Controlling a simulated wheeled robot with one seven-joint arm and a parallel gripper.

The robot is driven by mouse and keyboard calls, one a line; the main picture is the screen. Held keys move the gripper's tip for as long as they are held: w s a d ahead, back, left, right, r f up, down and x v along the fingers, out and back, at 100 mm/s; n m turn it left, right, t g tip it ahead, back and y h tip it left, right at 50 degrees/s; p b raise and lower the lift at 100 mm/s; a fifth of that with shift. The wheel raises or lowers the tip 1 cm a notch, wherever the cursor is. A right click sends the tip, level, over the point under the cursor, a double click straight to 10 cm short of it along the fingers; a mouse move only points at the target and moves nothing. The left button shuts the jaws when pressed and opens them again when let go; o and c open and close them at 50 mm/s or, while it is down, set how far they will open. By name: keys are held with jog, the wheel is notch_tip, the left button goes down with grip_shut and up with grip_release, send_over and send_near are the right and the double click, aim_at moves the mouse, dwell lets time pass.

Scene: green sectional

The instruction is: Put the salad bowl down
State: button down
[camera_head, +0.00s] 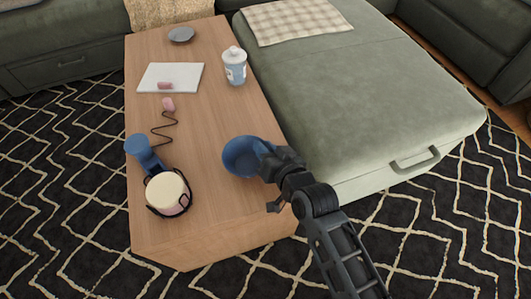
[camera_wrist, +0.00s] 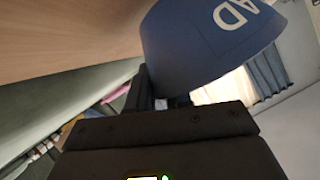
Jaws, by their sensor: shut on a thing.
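The salad bowl (camera_head: 240,156) is dark blue and round. In the head view it is at the right part of the wooden table (camera_head: 210,120), near the edge beside the green sofa. In the wrist view the bowl (camera_wrist: 207,40) shows white letters on its outer wall. My gripper (camera_head: 270,163) is shut on the bowl's right rim; it also shows at the bottom of the wrist view (camera_wrist: 160,103). I cannot tell whether the bowl's base touches the tabletop.
A lidded white and blue cup (camera_head: 234,66), a white notebook (camera_head: 171,77) and a grey dish (camera_head: 181,34) are towards the table's far end. A cream round item in a dark holder (camera_head: 167,190) and a blue object (camera_head: 143,150) stand left. The table's middle is mostly clear.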

jog(key=shift+f, duration=0.7)
jog(key=shift+f, duration=0.1)
jog(key=c, duration=1)
grip_release()
jog(key=shift+c, duration=0.2)
jog(key=shift+s+d, duration=0.1)
jog(key=shift+s, duration=0.1)
jog(key=p+v, duration=0.1)
jog(key=v, duration=0.4)
jog(key=p+v, duration=0.1)
jog(key=v, duration=0.4)
jog(key=shift+r+p, duration=0.3)
jog(key=shift+s+d+r, duration=0.25)
jog(key=shift+s+d, duration=0.1)
jog(key=shift+s, duration=0.25)
